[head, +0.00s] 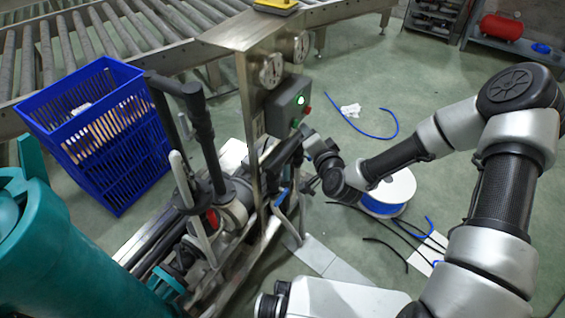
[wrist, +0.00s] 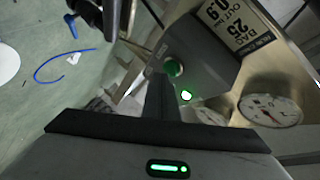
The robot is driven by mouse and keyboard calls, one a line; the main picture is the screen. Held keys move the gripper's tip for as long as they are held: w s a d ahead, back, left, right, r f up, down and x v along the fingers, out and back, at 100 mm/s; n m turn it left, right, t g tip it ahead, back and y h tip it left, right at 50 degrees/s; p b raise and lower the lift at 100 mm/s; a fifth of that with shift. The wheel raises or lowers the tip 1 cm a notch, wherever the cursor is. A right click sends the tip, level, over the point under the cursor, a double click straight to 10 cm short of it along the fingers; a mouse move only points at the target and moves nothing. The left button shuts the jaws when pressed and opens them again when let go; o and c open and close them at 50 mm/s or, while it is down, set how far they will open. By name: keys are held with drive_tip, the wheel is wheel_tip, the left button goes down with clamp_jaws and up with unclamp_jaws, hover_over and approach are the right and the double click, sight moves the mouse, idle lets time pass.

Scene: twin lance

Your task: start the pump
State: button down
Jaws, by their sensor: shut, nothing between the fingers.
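The pump's dark control box (head: 286,104) is fixed to an upright steel panel (head: 248,92). It has a lit green light (head: 301,100) and a red button (head: 308,111) on its face. In the wrist view the control box (wrist: 203,58) shows a green button (wrist: 173,68) beside the bright green light (wrist: 186,95). My gripper (wrist: 160,80) is shut and empty, with its fingertips in front of the box close to the green button. I cannot tell whether they touch it. In the head view my gripper is just below the box, its fingertips hard to make out.
Two round gauges (head: 271,69) sit above the box. Pipes and hoses (head: 204,150) stand left of the panel. A blue crate (head: 98,130), a teal machine (head: 62,245) and a roller conveyor (head: 130,35) are further left. A spool (head: 389,192) and loose hoses lie on the floor.

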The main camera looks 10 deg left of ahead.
drive_tip(key=s+d, duration=0.2)
drive_tip(key=d, duration=0.3)
drive_tip(key=shift+d, duration=0.35)
idle(0.5)
